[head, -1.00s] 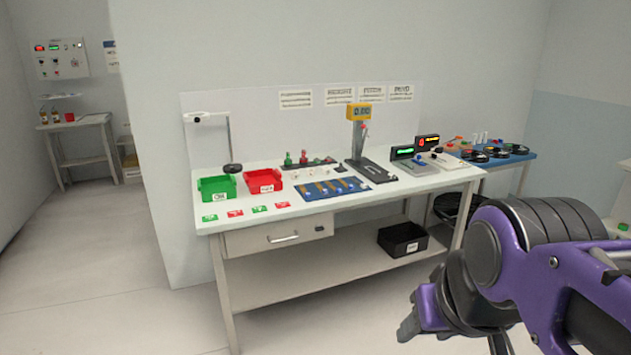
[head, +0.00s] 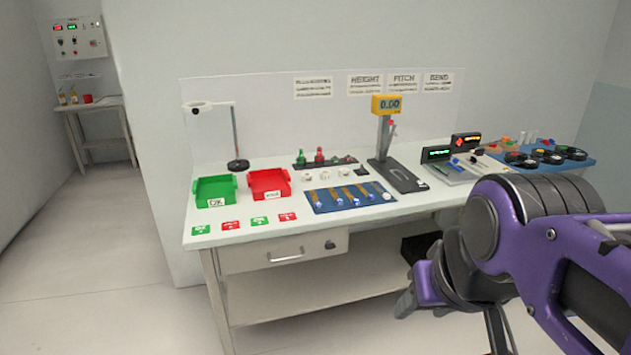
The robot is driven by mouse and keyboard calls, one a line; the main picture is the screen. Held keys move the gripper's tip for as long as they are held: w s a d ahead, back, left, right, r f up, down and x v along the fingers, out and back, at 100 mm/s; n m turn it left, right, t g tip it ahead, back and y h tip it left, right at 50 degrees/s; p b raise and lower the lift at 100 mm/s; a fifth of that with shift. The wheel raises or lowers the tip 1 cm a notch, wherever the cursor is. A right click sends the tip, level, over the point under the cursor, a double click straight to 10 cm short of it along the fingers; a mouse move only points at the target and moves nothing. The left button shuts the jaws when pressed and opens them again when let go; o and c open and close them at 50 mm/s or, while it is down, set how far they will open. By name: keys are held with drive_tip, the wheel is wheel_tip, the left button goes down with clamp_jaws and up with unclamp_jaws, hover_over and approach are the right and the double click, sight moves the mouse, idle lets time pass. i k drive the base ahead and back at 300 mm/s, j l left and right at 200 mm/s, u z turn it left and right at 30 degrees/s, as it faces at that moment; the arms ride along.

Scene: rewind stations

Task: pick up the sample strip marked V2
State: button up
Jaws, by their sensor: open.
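Several thin tan sample strips (head: 342,195) lie side by side on a blue mat (head: 377,200) on the workbench, each with a pale bluish spot near its front end. Their markings are too small to read, so I cannot tell which is V2. My gripper (head: 405,303) shows at the lower right, in front of and below the bench top, well apart from the strips. Its fingers point to the lower left and it appears empty.
On the bench (head: 340,223) stand a green bin (head: 214,190), a red bin (head: 268,183), a lamp stand (head: 236,140) and a gauge with a yellow display (head: 386,104). Red and green cards (head: 259,221) lie along the front edge. Floor at the left is clear.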

sight(371, 197)
drive_tip(key=i+l, duration=0.3)
drive_tip(key=i+j, duration=0.45)
drive_tip(key=i+j+z, duration=0.1)
drive_tip(key=i+j, duration=0.35)
drive_tip(key=i, duration=0.25)
